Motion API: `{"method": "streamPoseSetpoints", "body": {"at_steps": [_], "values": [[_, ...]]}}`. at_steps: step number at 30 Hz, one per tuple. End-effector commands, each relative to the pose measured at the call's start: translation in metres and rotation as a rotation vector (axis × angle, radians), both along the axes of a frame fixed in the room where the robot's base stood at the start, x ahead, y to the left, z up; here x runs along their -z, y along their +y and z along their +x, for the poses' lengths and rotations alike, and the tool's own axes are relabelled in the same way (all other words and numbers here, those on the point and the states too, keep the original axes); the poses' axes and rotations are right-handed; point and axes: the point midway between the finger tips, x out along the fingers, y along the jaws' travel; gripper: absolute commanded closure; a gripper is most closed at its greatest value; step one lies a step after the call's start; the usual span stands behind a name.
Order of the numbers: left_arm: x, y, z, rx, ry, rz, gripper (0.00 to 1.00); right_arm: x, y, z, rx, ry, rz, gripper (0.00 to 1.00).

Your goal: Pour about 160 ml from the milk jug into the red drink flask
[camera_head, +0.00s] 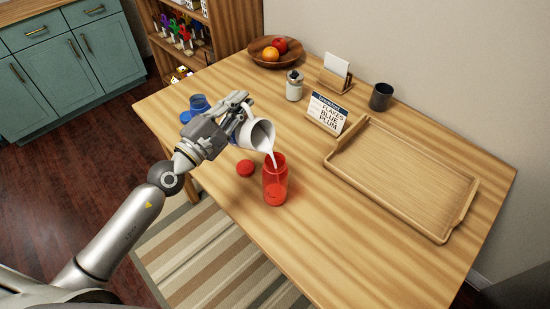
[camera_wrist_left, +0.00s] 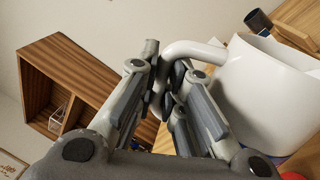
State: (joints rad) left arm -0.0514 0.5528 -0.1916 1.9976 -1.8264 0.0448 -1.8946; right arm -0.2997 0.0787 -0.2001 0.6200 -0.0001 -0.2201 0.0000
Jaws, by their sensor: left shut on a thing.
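The white milk jug (camera_head: 259,135) is tilted to the right, its mouth over the red drink flask (camera_head: 275,185). A white stream runs from its lip into the flask's open top. The flask is see-through red and stands upright on the table, with a brighter red level low inside. My left gripper (camera_head: 237,112) is shut on the jug's handle. In the left wrist view the fingers close around the handle (camera_wrist_left: 195,50), with the jug body (camera_wrist_left: 265,95) at right. A red lid (camera_head: 245,168) lies left of the flask. My right gripper is not in view.
A blue flask (camera_head: 199,103) with a blue lid stands behind my gripper. A sign (camera_head: 327,112), a wooden tray (camera_head: 400,180), a dark cup (camera_head: 381,96), a jar (camera_head: 294,86) and a fruit bowl (camera_head: 271,56) are farther back. The table's front right is clear.

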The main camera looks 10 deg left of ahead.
Motion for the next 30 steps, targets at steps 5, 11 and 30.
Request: {"method": "streamPoseSetpoints", "body": {"at_steps": [5, 11, 30], "values": [[-0.0034, -0.0007, -0.0005, -0.001, -0.010, 0.010, 1.00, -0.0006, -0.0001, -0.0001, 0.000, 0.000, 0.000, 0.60], [-0.0048, -0.0018, -0.0010, -0.001, -0.017, 0.023, 1.00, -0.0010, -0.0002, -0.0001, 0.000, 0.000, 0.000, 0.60], [-0.0084, -0.0051, -0.0027, -0.001, -0.037, 0.060, 1.00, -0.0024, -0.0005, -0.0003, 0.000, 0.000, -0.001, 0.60]]}}
